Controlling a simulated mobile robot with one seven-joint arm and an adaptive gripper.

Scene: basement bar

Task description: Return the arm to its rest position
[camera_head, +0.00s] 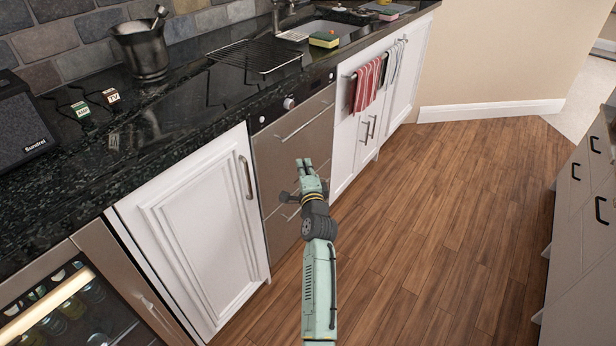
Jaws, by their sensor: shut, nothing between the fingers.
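My arm, pale green and dark grey, reaches up from the bottom edge of the head view. My gripper (304,163) is at its far end, shut and empty. It shows in front of the steel drawer front (296,130) below the counter. Nothing is seen touching its fingers.
A black stone counter (190,100) runs along the left with a speaker, a metal bucket (142,50), a wire rack (255,55) and a sink. Striped towels (368,84) hang from a cabinet rail. Grey drawers (585,200) stand at right. The wooden floor (440,200) between is clear.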

